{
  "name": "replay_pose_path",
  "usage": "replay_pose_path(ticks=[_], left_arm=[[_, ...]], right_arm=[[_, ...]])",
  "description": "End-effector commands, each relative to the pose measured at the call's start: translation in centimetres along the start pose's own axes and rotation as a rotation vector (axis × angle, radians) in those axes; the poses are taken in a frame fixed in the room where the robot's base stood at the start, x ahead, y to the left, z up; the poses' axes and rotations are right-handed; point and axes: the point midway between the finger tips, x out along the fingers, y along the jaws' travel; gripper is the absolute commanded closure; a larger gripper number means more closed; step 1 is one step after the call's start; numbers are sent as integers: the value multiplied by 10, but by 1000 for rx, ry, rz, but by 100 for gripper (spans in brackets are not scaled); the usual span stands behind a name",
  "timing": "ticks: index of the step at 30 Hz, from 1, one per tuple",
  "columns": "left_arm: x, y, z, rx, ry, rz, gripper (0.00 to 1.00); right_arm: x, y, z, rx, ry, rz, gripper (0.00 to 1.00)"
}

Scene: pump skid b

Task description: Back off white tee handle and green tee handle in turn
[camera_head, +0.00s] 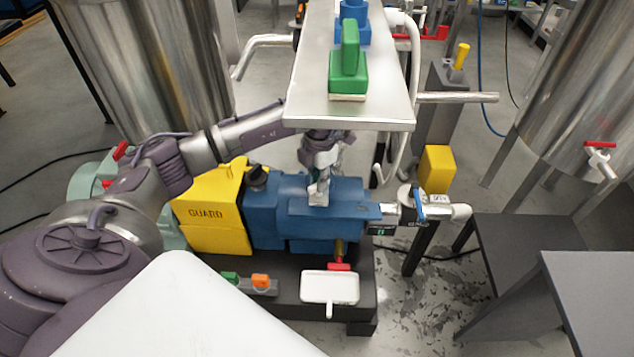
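My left arm comes in from the left, and my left gripper (319,188) hangs fingers down over the blue pump casing (282,222), below the front edge of a pale shelf. Its fingers look close together, but I cannot tell whether they are open or shut. I cannot tell for sure which pieces are the tee handles. My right gripper is not in view.
A yellow guard (212,205), red handle (339,267), blue-levered valve (418,203) and pipes crowd around. Tanks (580,85) stand either side. Floor shows at right.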

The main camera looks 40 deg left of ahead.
Motion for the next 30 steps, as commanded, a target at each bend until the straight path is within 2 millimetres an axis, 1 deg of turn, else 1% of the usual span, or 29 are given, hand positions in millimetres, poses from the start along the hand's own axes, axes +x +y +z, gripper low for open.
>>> replay_pose_path(ticks=[7,12,14,21,30], left_arm=[[0,0,0,-8,0,0,100],[-2,0,0,-111,0,0,100],[-1,0,0,-122,-1,0,100],[-1,0,0,-185,0,0,100],[-1,0,0,-253,1,0,100]], right_arm=[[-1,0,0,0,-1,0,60],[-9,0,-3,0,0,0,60],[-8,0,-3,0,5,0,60],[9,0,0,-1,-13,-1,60],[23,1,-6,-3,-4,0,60]])
